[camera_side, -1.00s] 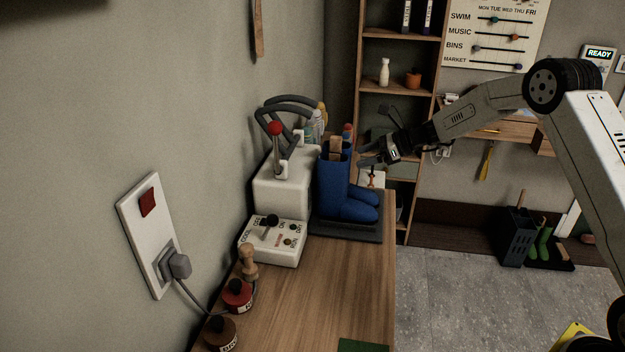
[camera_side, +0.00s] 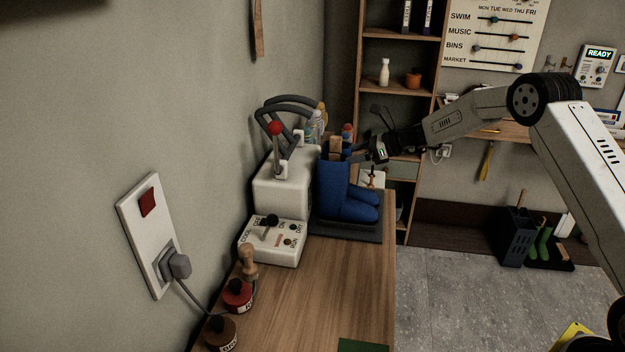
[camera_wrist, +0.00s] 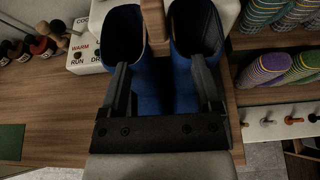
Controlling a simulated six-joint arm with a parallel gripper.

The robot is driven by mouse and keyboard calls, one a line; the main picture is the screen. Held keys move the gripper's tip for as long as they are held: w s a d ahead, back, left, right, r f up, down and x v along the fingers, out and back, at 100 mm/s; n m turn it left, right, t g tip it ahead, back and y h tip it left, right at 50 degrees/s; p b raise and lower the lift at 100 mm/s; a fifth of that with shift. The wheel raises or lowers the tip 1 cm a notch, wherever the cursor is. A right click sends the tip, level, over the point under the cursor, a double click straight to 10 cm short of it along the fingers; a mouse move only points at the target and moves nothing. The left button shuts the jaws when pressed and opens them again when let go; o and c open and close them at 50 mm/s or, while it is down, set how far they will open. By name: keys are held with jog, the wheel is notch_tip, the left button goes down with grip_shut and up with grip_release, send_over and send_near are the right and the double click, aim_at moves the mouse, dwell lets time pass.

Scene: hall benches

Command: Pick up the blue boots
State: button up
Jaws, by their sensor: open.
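The blue boots (camera_side: 344,196) stand upright side by side on a dark mat (camera_side: 350,232) on the wooden bench, against a white machine. In the wrist view the boots (camera_wrist: 149,92) show from above with their open tops at the upper edge. A wooden piece (camera_wrist: 156,22) sits between the two tops. My gripper (camera_side: 358,150) is at the boots' upper edge, reaching from the right. In the wrist view my gripper (camera_wrist: 157,80) is open, with one dark finger over each boot. I cannot tell whether the fingers touch the boots.
The white machine (camera_side: 282,188) with a red-knobbed lever and grey hoses stands left of the boots. A control box (camera_side: 273,241) and stampers are in front. The bench front (camera_side: 320,290) is mostly clear. Striped socks (camera_wrist: 265,70) lie right in the wrist view.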

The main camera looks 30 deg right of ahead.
aim_at(338, 158)
jog(key=shift+x, duration=2.5)
jog(key=shift+f, duration=0.1)
jog(key=shift+s+d, duration=0.1)
grip_shut()
